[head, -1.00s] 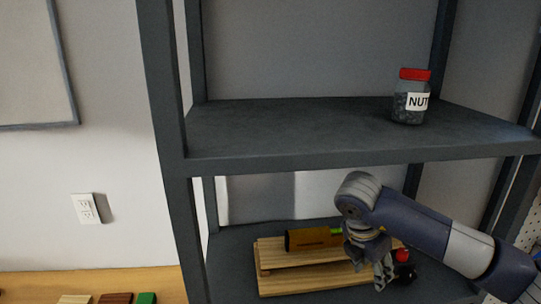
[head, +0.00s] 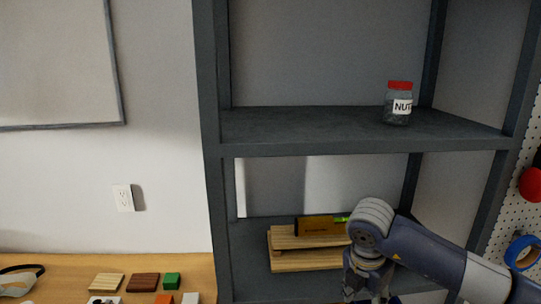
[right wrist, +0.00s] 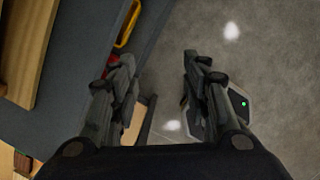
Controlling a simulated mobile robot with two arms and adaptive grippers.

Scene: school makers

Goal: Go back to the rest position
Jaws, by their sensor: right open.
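My right gripper (head: 369,284) points down in front of the lower shelf in the head view, at the end of my right arm. The right wrist view shows its two fingers (right wrist: 160,75) apart with nothing between them, above the grey floor and beside the shelf edge. My left gripper is in neither view.
A dark shelf unit (head: 360,147) holds a jar labelled NUT (head: 397,108) on its upper board. Stacked wooden planks (head: 300,262) with an orange-brown box (head: 315,226) lie on the lower board. A wooden table (head: 190,268) with small coloured blocks stands at left.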

